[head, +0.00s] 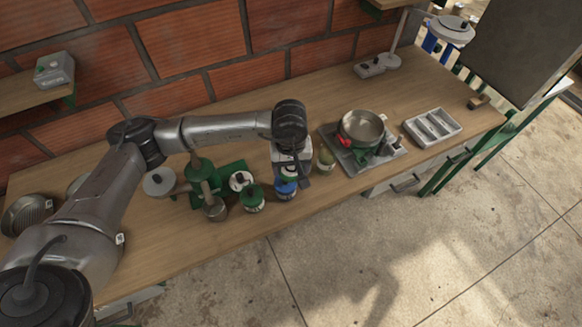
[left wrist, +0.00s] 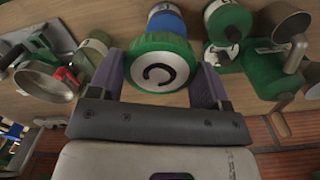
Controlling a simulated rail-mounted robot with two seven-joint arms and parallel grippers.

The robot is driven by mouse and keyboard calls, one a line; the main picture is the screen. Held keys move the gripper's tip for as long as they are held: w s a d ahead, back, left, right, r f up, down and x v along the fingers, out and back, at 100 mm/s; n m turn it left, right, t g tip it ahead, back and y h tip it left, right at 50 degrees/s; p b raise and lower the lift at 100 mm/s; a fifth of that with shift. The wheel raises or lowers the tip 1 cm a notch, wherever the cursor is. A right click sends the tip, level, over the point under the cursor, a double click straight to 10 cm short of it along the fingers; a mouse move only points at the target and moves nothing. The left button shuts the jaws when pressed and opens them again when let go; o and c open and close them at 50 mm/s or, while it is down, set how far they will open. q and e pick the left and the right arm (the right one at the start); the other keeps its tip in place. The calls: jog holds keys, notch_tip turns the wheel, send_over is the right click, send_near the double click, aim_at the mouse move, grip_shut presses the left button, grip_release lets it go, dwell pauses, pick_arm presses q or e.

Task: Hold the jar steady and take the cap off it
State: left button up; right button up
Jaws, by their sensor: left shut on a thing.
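The jar (head: 286,190) has a blue band and stands upright on the wooden bench, partly hidden by my left gripper (head: 292,172). The cap appears seated on the jar. My left gripper, also in the left wrist view (left wrist: 160,78), has one finger on each side of the cap and is shut on it. My right gripper is not in view.
A green-topped jar (head: 253,199) stands close left, and another jar (head: 326,159) close right. Green apparatus (head: 205,180) is further left. A metal pot (head: 361,126) and a grey compartment tray (head: 433,126) lie to the right. The bench's front edge is near the jar.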

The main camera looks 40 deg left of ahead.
pick_arm(q)
jog(key=a+f+n, duration=0.1)
jog(key=n, duration=0.1)
jog(key=a+n, duration=0.1)
jog(key=n, duration=0.1)
jog(key=a+f+n, duration=0.1)
jog(key=n, duration=0.2)
jog(key=shift+w+a+f+p, duration=0.2)
jog(key=shift+w+f+p, duration=0.15)
jog(key=a+n, duration=0.1)
jog(key=n, duration=0.2)
jog(key=w+a+f+n, duration=0.1)
jog(key=n, duration=0.2)
jog(key=a+f+n, duration=0.1)
jog(key=n, duration=0.2)
jog(key=shift+w+f, duration=0.1)
jog(key=shift+w, duration=0.15)
jog(key=w+a+f+n, duration=0.1)
jog(key=f+n, duration=0.1)
jog(key=n, duration=0.6)
jog(key=w+a+f+n, duration=0.1)
jog(key=f+n, duration=0.2)
jog(key=n, duration=0.5)
jog(key=w+a+f+n, duration=0.1)
jog(key=f+n, duration=0.2)
jog(key=n, duration=0.6)
jog(key=shift+w+a, duration=0.1)
jog(key=shift+a, duration=0.2)
jog(key=shift+f, duration=2.3)
